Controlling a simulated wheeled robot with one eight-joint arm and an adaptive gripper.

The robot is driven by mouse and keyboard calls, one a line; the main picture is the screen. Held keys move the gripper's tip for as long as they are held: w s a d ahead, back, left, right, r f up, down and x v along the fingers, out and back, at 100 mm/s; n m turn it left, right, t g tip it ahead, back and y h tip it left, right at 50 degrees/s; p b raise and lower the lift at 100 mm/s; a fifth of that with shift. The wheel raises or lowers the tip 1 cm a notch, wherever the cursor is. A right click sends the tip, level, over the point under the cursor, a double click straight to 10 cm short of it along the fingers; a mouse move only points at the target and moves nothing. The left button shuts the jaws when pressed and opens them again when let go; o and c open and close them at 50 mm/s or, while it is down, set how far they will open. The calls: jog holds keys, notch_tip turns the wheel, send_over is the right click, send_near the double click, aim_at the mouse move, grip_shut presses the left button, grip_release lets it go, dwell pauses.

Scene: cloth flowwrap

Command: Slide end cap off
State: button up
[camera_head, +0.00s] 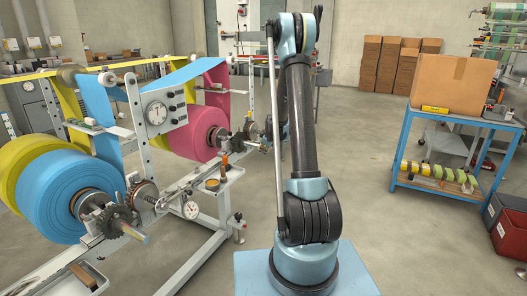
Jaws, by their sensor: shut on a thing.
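My arm rises from its light-blue base at the lower middle, and its upper links block part of the view behind. My gripper cannot be made out; it seems to be hidden behind my own arm. A wrapping machine stands at the left with a large blue roll (62,202), a yellow roll (18,160) and a pink roll (188,138). A toothed dark hub (112,222) sits on the shaft at the blue roll's near face. A similar hub (251,131) is beyond, by the pink roll, close to my arm. I cannot tell which part is the end cap.
A dial gauge (191,210) and a small tray (217,184) stick out from the machine's frame. A blue cart (395,170) at the right carries a cardboard box (450,82) and small rolls. A red bin (508,232) stands beside it. The floor between is open.

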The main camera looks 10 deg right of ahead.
jog(key=s+d, duration=0.3)
jog(key=d, duration=0.2)
jog(key=shift+s, duration=0.4)
dwell(0.8)
jog(key=shift+d, duration=0.15)
jog(key=s+a+r+m+g+y, duration=0.1)
jog(key=a+r+g+y, duration=0.1)
jog(key=a+r, duration=0.35)
jog(key=s+a+r+g+y, duration=0.1)
jog(key=a+r+g, duration=0.25)
jog(key=a, duration=0.25)
jog(key=shift+t, duration=0.35)
jog(key=a+f, duration=0.3)
jog(key=s+a+f, duration=0.1)
jog(key=a+f, duration=0.2)
jog(key=f, duration=0.1)
jog(key=s+a+f, duration=0.1)
jog(key=a+f, duration=0.2)
jog(key=f, duration=0.1)
jog(key=shift+a, duration=0.35)
jog(key=shift+s+f, duration=0.1)
jog(key=shift+f, duration=0.6)
jog(key=shift+f, duration=1.05)
